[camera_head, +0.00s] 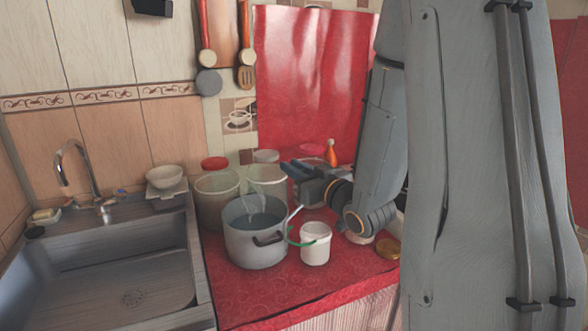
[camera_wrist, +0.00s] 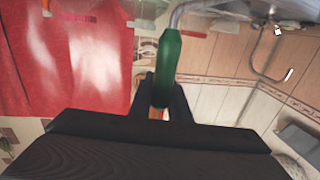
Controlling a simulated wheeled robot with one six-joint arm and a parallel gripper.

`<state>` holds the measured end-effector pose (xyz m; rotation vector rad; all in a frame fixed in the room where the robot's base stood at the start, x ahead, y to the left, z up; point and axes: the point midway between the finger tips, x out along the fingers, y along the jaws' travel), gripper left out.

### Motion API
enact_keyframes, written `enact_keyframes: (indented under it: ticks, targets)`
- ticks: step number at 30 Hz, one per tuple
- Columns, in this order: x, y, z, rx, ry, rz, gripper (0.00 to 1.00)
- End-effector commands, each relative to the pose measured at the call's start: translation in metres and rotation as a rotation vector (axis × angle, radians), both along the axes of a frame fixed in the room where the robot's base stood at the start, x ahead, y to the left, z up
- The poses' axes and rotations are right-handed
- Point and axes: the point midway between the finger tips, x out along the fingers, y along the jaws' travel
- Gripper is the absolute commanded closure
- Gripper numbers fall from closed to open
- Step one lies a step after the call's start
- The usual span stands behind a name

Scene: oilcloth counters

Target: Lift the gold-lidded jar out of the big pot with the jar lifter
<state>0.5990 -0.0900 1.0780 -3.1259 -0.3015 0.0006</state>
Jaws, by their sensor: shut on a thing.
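The big pot (camera_head: 240,246) is grey metal with a dark side handle and stands on the red counter, with liquid inside. Thin pale wire loops (camera_head: 254,205) show at its far inner side; I cannot tell if they belong to the jar lifter. In the wrist view my gripper (camera_wrist: 165,98) is shut on the green handle of the jar lifter (camera_wrist: 168,60), whose metal rod runs out past the fingers. In the head view my gripper (camera_head: 289,169) is above and behind the pot's right side. I cannot make out the gold-lidded jar in the pot.
A small white bucket (camera_head: 316,251) stands right of the pot, close to it. Translucent tubs (camera_head: 214,205) are behind. A gold round lid (camera_head: 388,249) is at the right. The sink (camera_head: 100,285) with a tap is at the left. My arm hides the right side.

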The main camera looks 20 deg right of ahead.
Motion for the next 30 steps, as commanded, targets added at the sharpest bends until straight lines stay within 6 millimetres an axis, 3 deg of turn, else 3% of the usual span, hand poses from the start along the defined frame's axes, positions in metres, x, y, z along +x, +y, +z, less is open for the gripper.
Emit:
enact_keyframes:
  ticks: [24, 30]
  targets:
    - [0.000, 0.000, 0.062, -0.001, -0.001, 0.000, 1.00]
    - [0.000, 0.000, 0.065, 0.000, -0.001, 0.000, 1.00]
